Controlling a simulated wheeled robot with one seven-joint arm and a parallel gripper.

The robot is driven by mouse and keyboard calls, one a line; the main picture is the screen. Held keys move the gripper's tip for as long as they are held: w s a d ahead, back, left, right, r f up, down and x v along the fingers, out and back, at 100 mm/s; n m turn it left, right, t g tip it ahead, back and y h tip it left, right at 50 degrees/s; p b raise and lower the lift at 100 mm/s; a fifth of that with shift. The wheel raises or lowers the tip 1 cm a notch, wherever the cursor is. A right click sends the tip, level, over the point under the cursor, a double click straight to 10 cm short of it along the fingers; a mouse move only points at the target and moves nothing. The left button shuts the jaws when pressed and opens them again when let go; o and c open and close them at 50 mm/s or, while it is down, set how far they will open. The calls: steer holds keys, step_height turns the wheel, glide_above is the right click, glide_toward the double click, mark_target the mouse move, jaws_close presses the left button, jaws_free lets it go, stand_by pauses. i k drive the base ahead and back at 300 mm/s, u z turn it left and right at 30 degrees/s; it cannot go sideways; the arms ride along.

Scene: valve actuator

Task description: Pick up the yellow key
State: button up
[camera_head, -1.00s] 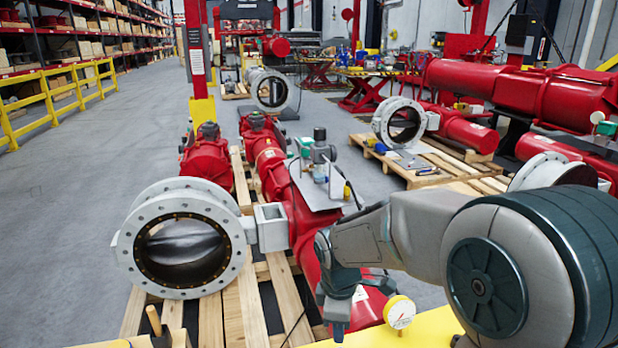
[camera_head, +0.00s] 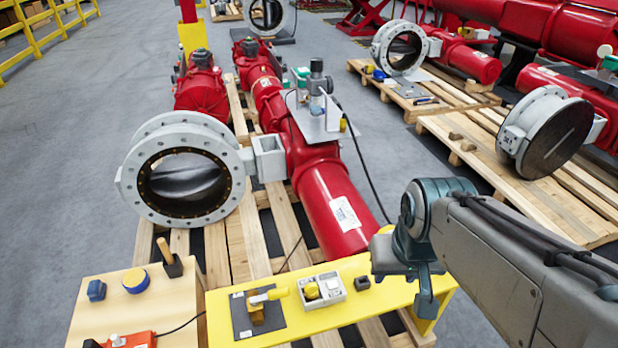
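Which of these yellow pieces is the key, I cannot tell. My gripper (camera_head: 424,300) points down at the bench's right end, well right of both pieces and apart from them. Its fingers overlap from this angle, so I cannot see whether they are open. I see nothing held in it.
A small black block (camera_head: 362,283) lies between the white box and my gripper. A wooden-topped table (camera_head: 165,290) at left holds a blue block, a blue-and-yellow round item and an orange device. Behind the bench stands a large red actuator (camera_head: 335,205) with a grey flanged valve (camera_head: 133,180).

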mark_target(310, 288)
steer(key=z, duration=1.9)
steer(key=k, duration=0.8)
steer(key=u, duration=1.75)
steer(key=i, duration=0.5)
steer(key=z, duration=0.05)
